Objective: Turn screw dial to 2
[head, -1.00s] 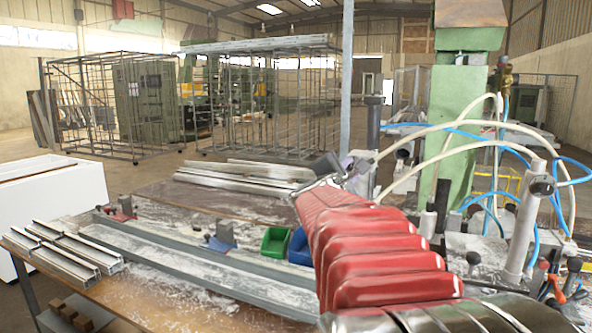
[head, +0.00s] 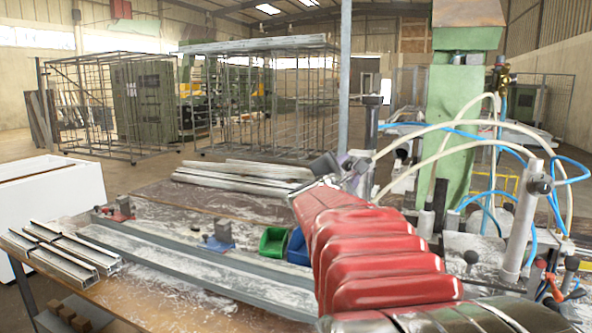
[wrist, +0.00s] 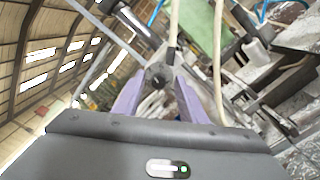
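In the wrist view a dark round knob (wrist: 158,76) with a small pale centre sits between the two purple fingers of my gripper (wrist: 161,80). It looks like the screw dial, but no numbers or marks on it can be read. The fingers stand apart, one on each side of the knob, with their tips close to it. I cannot tell whether they press on it. In the head view my gripper (head: 347,163) is small and partly hidden beyond my red-sleeved arm, near the metal fittings at the middle of the bench.
Pale hoses (head: 440,130) and blue hoses arch right of my gripper, near a green machine column (head: 455,120). A grey post (head: 525,220) with a black knob stands at right. A green bin (head: 274,241), a blue bin (head: 298,248) and aluminium profiles (head: 62,257) lie left.

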